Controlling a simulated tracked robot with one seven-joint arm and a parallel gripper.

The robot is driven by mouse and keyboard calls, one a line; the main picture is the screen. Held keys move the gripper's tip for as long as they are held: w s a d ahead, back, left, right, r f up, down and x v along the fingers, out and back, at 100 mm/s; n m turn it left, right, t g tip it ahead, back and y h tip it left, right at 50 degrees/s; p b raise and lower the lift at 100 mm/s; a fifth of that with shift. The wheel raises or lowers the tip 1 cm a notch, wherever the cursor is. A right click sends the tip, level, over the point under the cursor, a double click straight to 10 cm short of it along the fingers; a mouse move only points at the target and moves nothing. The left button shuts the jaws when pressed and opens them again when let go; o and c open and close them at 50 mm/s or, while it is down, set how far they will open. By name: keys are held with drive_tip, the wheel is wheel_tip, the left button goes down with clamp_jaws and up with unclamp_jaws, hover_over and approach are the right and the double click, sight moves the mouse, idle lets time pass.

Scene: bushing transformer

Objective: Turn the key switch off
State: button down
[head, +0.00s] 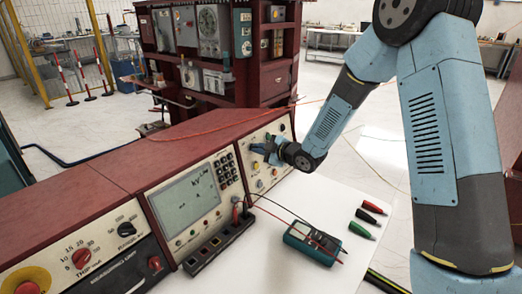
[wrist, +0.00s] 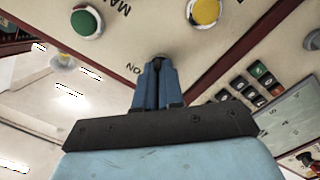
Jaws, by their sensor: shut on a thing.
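My gripper (head: 266,150) is at the upper right panel of the red console (head: 160,143) in the head view. In the wrist view its two blue fingers (wrist: 157,80) are close together at the cream panel, beside the printed word ON. They are shut on the key switch (wrist: 160,57), of which only a small grey edge shows past the fingertips. The key itself and its angle are hidden between the fingers.
A green button (wrist: 86,22) and a yellow button (wrist: 204,12) lie beyond the fingers in the wrist view. A keypad (head: 226,170) and screen (head: 185,203) are left of the gripper. A multimeter (head: 312,243) and several coloured clips lie on the white table.

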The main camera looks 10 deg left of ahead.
drive_tip(key=shift+s+a, duration=0.2)
drive_tip(key=shift+a, duration=0.15)
drive_tip(key=c, duration=1.3)
unclamp_jaws()
drive_tip(key=shift+w, duration=0.1)
drive_tip(key=shift+c, duration=0.2)
drive_tip(key=shift+o, duration=0.4)
drive_tip(key=shift+d, duration=0.15)
drive_tip(key=shift+d, duration=0.1)
drive_tip(key=v, duration=1.3)
drive_tip(key=shift+d, duration=0.15)
